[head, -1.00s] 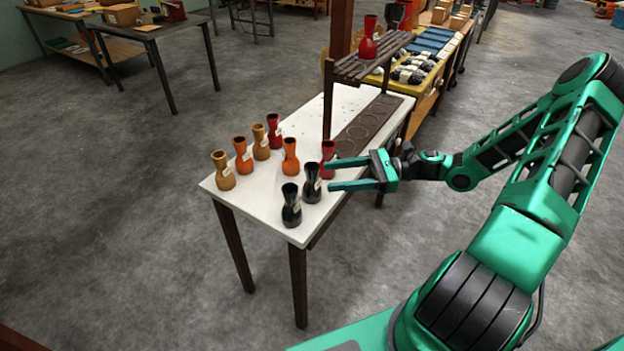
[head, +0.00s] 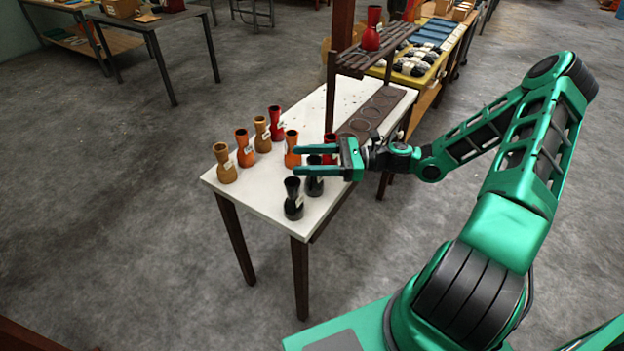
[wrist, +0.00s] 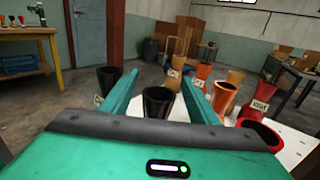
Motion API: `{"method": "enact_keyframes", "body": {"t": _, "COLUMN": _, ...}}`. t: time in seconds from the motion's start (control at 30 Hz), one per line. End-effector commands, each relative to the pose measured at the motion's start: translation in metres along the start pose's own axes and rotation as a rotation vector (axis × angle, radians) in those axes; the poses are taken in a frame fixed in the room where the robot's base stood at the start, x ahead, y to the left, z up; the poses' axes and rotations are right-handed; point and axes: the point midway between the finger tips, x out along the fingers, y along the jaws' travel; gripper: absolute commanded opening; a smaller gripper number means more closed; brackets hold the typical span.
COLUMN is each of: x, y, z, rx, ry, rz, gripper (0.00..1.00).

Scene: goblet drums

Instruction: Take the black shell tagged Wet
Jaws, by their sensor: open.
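Two black shells stand upright on the near end of the white table (head: 258,187). The front black shell (head: 293,200) carries a pale tag; the other black shell (head: 314,184) is partly hidden under my fingers. I cannot read either tag. My gripper (head: 296,159) is open and empty, fingers pointing left over the second black shell. In the wrist view, that shell (wrist: 157,103) shows between the two fingers (wrist: 162,80), just ahead of the palm, with no clear contact. The front black shell (wrist: 108,82) is outside the left finger.
Orange shells (head: 291,150), tan shells (head: 225,165) and red shells (head: 275,125) stand close by on the table. One red shell (head: 330,143) is just behind my gripper. A slatted rack (head: 365,60) with a red shell rises at the back.

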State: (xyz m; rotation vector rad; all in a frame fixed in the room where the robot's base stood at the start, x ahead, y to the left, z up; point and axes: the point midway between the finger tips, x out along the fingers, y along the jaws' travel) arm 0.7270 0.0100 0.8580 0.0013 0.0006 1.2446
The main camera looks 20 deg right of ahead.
Motion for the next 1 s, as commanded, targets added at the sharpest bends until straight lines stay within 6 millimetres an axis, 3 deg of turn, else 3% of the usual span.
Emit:
{"method": "enact_keyframes", "body": {"t": 0.13, "x": 0.015, "y": 0.001, "z": 0.000, "rx": 0.001, "ry": 0.001, "rz": 0.001, "gripper": 0.55}}
{"method": "enact_keyframes", "body": {"t": 0.4, "x": 0.019, "y": 0.000, "z": 0.000, "rx": 0.000, "ry": 0.001, "rz": 0.000, "gripper": 0.55}}
{"method": "enact_keyframes", "body": {"t": 0.43, "x": 0.019, "y": 0.000, "z": 0.000, "rx": 0.000, "ry": 0.001, "rz": 0.000, "gripper": 0.53}}
{"method": "enact_keyframes", "body": {"t": 0.6, "x": 0.018, "y": 0.000, "z": 0.000, "rx": 0.000, "ry": 0.001, "rz": 0.000, "gripper": 0.12}}
{"method": "enact_keyframes", "body": {"t": 0.67, "x": 0.018, "y": 0.000, "z": 0.000, "rx": 0.000, "ry": 0.001, "rz": 0.000, "gripper": 0.00}}
{"method": "enact_keyframes", "body": {"t": 1.0, "x": 0.018, "y": 0.000, "z": 0.003, "rx": -0.001, "ry": 0.001, "rz": 0.000, "gripper": 0.00}}
